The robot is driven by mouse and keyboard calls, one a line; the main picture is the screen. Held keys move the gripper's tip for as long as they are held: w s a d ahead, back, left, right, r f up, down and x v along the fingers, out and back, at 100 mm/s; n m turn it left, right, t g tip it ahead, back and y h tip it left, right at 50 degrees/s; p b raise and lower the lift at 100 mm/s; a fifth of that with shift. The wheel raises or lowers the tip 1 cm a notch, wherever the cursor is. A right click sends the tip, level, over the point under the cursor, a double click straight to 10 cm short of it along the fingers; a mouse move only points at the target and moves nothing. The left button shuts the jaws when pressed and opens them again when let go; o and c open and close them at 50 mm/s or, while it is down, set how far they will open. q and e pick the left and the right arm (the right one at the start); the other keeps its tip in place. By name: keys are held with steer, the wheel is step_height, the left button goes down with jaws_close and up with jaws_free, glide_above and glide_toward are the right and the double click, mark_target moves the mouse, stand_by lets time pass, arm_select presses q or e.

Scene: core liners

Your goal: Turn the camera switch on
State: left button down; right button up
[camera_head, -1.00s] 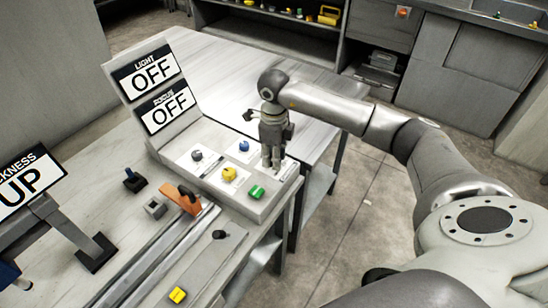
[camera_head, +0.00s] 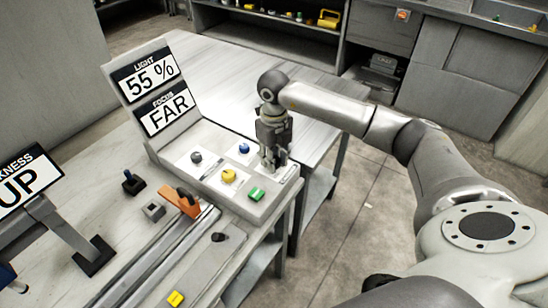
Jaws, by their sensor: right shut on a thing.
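The control box (camera_head: 212,200) stands on the table with its sloped face towards me. It carries a grey knob (camera_head: 196,158), a blue knob (camera_head: 244,148), a yellow knob (camera_head: 229,176) and a green switch (camera_head: 256,194). Two displays stand behind it: the LIGHT display (camera_head: 149,79) reads 55 % and the FOCUS display (camera_head: 166,112) reads FAR. My right gripper (camera_head: 272,168) points down at the right end of the box and is shut on a control there. The fingers largely hide that control. My left gripper is not in view.
An orange-handled slide (camera_head: 183,203) on rails lies in front of the box. A display reading UP (camera_head: 24,182) stands at the left. The tabletop behind the box is clear.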

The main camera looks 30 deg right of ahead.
stand_by(0.3)
steer(key=o, duration=1)
steer(key=shift+r, duration=0.1)
step_height(320, 180, up, 12)
steer(key=shift+f, duration=0.1)
